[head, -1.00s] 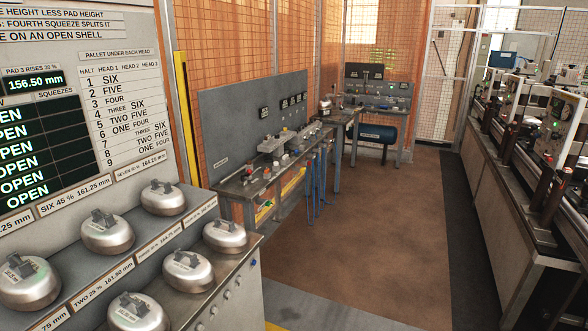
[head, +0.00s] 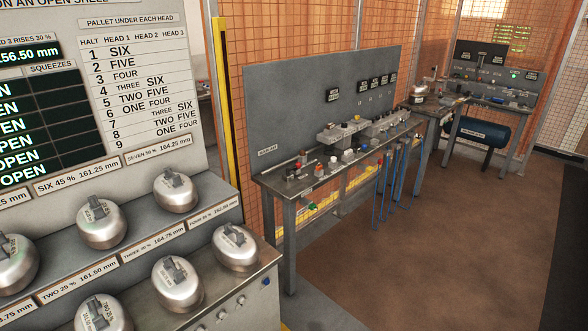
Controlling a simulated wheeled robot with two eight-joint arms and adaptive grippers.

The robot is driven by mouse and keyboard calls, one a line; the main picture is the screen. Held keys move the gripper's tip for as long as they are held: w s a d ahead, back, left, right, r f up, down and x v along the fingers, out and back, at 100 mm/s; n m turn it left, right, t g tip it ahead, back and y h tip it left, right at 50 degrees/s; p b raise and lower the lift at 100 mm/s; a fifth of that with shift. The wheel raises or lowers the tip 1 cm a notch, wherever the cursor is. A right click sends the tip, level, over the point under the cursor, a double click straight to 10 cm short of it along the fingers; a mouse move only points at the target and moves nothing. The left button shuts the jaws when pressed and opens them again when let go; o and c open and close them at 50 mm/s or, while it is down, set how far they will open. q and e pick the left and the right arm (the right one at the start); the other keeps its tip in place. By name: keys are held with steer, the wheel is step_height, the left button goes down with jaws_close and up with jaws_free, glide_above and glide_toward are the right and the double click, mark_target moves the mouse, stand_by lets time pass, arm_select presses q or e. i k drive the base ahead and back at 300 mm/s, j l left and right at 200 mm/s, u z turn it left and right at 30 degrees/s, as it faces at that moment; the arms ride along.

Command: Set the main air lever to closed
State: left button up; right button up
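A grey workbench (head: 285,181) with an upright back panel (head: 300,100) stands in the middle of the head view. A small label (head: 267,153), too small to read surely, sits low at the panel's left end. Beside it on the bench top is a small fitting with a red part (head: 304,160), which may be the main air lever. Its position, open or closed, cannot be made out at this distance. Neither of my grippers is in view.
A stepped stand (head: 225,276) with several silver shells (head: 177,189) fills the lower left, below a large board (head: 150,80). Blue hoses (head: 379,190) hang from the bench front. A second bench with a blue tank (head: 484,132) stands farther back. Brown floor (head: 420,240) is clear at right.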

mark_target(298, 165)
steer(key=i+l+z, duration=0.65)
steer(key=z, duration=0.15)
steer(key=i+l+z, duration=0.1)
steer(key=i+z, duration=0.3)
steer(key=i, duration=0.15)
steer(key=i+u, duration=0.7)
steer(key=u, duration=0.25)
